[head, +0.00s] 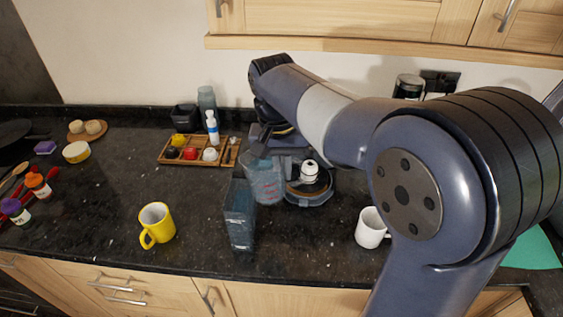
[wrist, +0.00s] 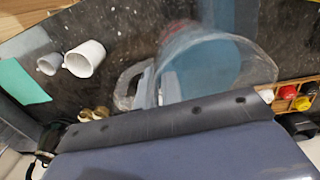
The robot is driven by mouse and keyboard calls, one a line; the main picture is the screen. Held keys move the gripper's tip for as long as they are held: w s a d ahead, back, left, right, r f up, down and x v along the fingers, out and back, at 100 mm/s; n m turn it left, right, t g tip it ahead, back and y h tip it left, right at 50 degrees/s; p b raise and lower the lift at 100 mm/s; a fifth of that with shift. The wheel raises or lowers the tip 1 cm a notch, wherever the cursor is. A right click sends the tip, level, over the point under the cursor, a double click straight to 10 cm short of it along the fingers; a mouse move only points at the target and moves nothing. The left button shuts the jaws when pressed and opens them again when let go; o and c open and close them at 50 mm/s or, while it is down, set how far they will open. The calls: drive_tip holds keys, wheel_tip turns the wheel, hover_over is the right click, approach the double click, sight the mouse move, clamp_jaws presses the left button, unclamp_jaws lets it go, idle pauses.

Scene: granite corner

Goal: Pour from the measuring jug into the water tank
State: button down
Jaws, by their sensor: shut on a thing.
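The measuring jug (head: 267,180) is clear with red markings and holds bluish liquid. It is above the counter, just behind and right of the water tank, in the head view. The wrist view shows the jug (wrist: 205,70) large, with its clear handle on the left. My gripper (head: 262,143) is shut on the jug; its fingertips are mostly hidden. I cannot tell exactly how far the jug is tilted. The water tank (head: 239,222) is a tall, narrow, translucent blue-grey box standing upright near the counter's front edge. Part of it shows beyond the jug in the wrist view (wrist: 232,14).
A yellow mug (head: 157,224) stands left of the tank and a white mug (head: 370,228) to the right. A wooden tray (head: 172,160) of small items lies behind left.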

sight(284, 179)
wheel_tip(284, 179, down, 3)
drive_tip(key=shift+f+h+b, duration=0.1)
drive_tip(key=shift+h+b, duration=0.4)
drive_tip(key=shift+b, duration=0.3)
drive_tip(key=shift+d+r, duration=0.1)
drive_tip(key=shift+r, duration=0.2)
drive_tip(key=shift+f+p, duration=0.2)
drive_tip(key=shift+p, duration=0.15)
drive_tip(key=shift+f+h, duration=0.25)
drive_tip(key=shift+h, duration=0.25)
drive_tip(key=shift+d+f+h+p, duration=0.1)
drive_tip(key=shift+f+h+p, duration=0.05)
drive_tip(key=shift+h+p, duration=0.3)
drive_tip(key=shift+r+g+h+p, duration=0.35)
drive_tip(key=shift+h+p, duration=0.8)
drive_tip(key=shift+p, duration=0.4)
idle(0.9)
drive_tip(key=shift+a+r+h+p, duration=0.3)
drive_tip(key=shift+r+h+p, duration=0.25)
drive_tip(key=shift+h+p, duration=0.45)
idle(1.4)
drive_tip(key=shift+r, duration=0.1)
